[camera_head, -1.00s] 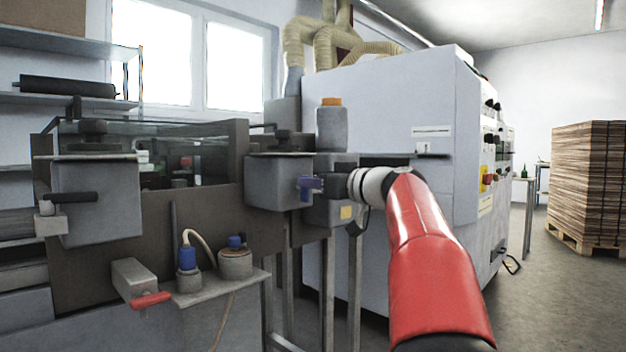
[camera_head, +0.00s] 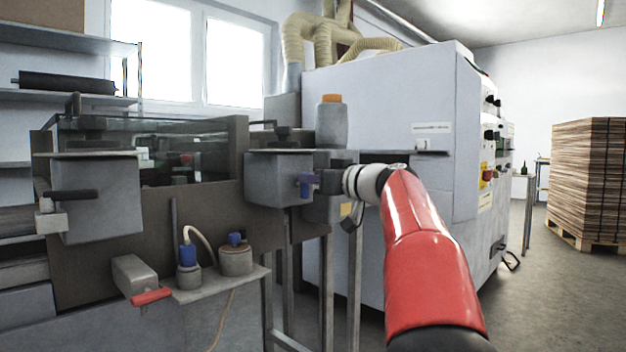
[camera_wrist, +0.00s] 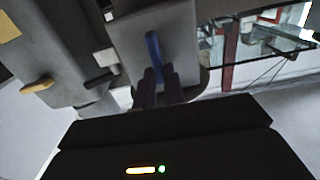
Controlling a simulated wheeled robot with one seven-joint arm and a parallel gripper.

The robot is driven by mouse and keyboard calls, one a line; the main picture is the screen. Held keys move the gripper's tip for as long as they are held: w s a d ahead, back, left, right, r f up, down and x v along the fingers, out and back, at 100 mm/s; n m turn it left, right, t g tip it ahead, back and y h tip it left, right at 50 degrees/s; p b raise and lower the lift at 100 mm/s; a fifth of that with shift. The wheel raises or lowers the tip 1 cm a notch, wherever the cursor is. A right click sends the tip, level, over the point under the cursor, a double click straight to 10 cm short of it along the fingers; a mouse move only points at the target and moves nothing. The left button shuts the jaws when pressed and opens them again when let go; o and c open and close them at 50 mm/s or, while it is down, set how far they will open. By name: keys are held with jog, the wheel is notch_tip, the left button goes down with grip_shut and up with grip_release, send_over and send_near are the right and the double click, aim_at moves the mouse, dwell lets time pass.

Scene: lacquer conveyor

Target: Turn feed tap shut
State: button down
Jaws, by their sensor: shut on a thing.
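The blue tap handle (camera_head: 306,186) is on the front of a grey box (camera_head: 275,178) left of the large light grey machine. My gripper (camera_head: 322,180) is at this handle, reaching in from the right. In the wrist view the blue handle (camera_wrist: 153,48) stands out between my gripper's dark fingertips (camera_wrist: 156,88), which are shut on it. The fingers and my wrist hide part of the handle and the tap body behind it.
An orange-capped grey bottle (camera_head: 332,122) stands just above the tap. A red-handled valve (camera_head: 150,296) and blue-topped fittings (camera_head: 188,262) are lower left. A black-handled tap (camera_head: 72,194) is farther left. The large machine (camera_head: 385,110) stands close behind my arm.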

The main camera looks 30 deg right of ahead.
jog(key=shift+w+d+f+m+p, duration=0.1)
jog(key=shift+d+f+m+p, duration=0.35)
jog(key=shift+m, duration=2.5)
jog(key=shift+w+d+f+m+p, duration=0.15)
jog(key=shift+m+p, duration=0.45)
jog(key=shift+m, duration=2.3)
jog(key=shift+w+d+f+m+p, duration=0.1)
jog(key=shift+d+f+m+p, duration=0.35)
jog(key=shift+m, duration=2.5)
jog(key=shift+a+r, duration=0.1)
jog(key=shift+a, duration=0.1)
jog(key=c, duration=1.5)
grip_release()
jog(key=v, duration=0.8)
jog(key=shift+b, duration=0.4)
